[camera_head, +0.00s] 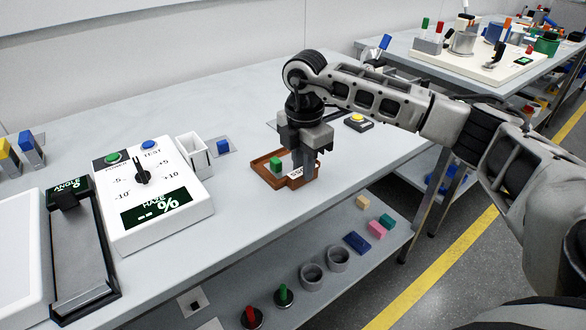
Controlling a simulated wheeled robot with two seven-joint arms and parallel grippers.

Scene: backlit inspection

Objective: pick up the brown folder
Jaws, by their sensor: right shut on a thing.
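The brown folder (267,176) lies at the front edge of the white table, right of the middle, and looks like a shallow brown tray with a raised rim. A green block (276,165) sits in it, and a white label with dark letters shows at its front right. My right gripper (303,172) points straight down at the folder's right side, its fingers shut on that side and hiding part of it. I cannot tell whether the folder is lifted off the table. My left gripper is not in view.
A white haze tester (160,200) with knobs stands to the left, a white open box (193,155) and a blue block (223,146) beside it. A lower shelf (330,250) holds blocks and cups.

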